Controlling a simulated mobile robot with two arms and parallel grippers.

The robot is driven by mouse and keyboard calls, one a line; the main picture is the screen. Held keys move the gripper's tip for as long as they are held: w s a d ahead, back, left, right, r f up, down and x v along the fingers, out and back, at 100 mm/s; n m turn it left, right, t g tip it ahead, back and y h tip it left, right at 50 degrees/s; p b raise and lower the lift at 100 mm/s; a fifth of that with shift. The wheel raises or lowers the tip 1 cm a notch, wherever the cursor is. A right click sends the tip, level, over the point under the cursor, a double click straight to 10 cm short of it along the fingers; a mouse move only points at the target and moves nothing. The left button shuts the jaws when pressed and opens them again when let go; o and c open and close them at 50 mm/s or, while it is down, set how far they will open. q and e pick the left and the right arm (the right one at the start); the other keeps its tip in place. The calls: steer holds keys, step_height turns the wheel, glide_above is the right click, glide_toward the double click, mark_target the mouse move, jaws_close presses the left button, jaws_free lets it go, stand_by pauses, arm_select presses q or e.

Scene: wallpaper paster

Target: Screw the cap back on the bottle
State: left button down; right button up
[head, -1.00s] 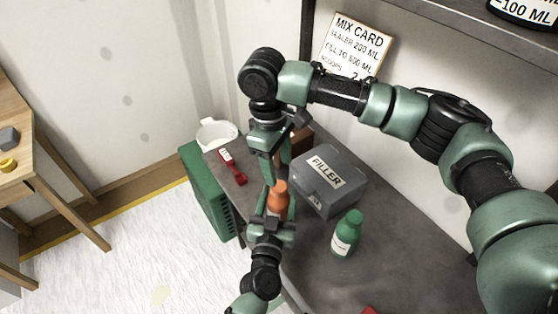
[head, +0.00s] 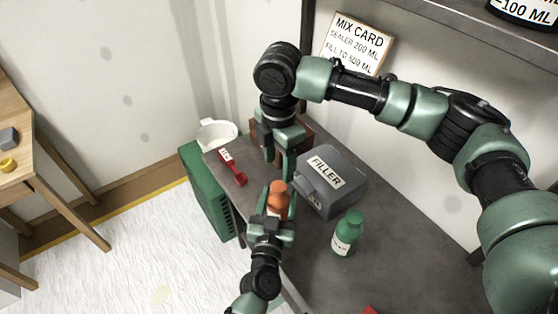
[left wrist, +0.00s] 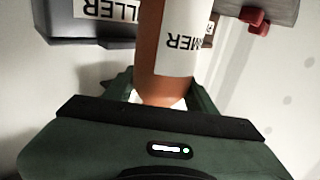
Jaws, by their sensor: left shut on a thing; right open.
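An orange bottle (head: 278,190) stands upright in my left gripper (head: 277,208), above the edge of the grey bench. In the left wrist view the bottle (left wrist: 152,55) has a white label reading "MER" upside down, and the left gripper (left wrist: 165,98) is shut on its body. The bottle's top looks orange in the head view; I cannot tell whether a cap is on it. My right gripper (head: 280,168) points down just above and behind the bottle top, open, with nothing visible between its fingers. No separate cap is seen.
A grey FILLER box (head: 345,190) and a green bottle (head: 347,234) stand right of the orange bottle. The mix card (head: 370,48) leans at the wall. The bench front right is mostly clear.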

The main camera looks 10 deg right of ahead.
mark_target(279, 186)
steer(key=shift+f, duration=4.05)
jaws_close()
steer(key=m, duration=0.3)
steer(key=shift+s, duration=0.1)
steer(key=m, duration=0.5)
steer(key=shift+a+m, duration=0.1)
steer(key=shift+m, duration=0.2)
steer(key=shift+o, duration=0.4)
jaws_free()
steer(key=shift+r, duration=0.15)
